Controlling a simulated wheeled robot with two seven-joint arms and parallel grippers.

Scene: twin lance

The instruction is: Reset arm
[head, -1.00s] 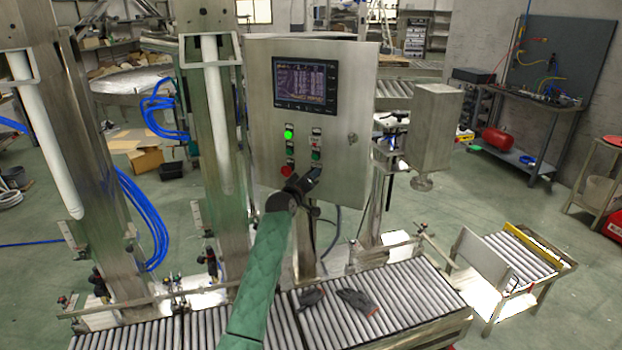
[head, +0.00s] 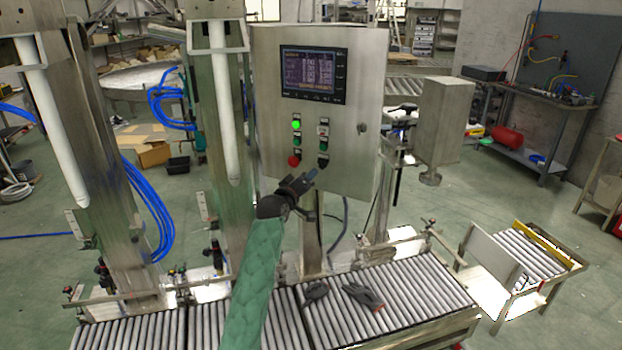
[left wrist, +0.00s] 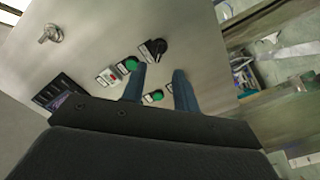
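My left gripper (head: 312,177) is in front of the lower part of the steel control cabinet (head: 345,185), just below a black selector knob (head: 323,162). In the left wrist view, its two blue-grey fingers (left wrist: 159,75) are apart with nothing held between them. The cabinet face there shows the black knob (left wrist: 153,50), a green button (left wrist: 127,64) and another green button (left wrist: 153,97) seen between the fingers. In the head view, a lit green lamp (head: 296,124) and a red button (head: 294,161) are on the cabinet's left column. My right gripper is not in view.
A roller conveyor (head: 420,285) runs below the cabinet, with dark gloves (head: 362,295) on it. Steel columns with white tubes (head: 222,110) stand left of the cabinet. A steel box (head: 445,120) hangs at its right.

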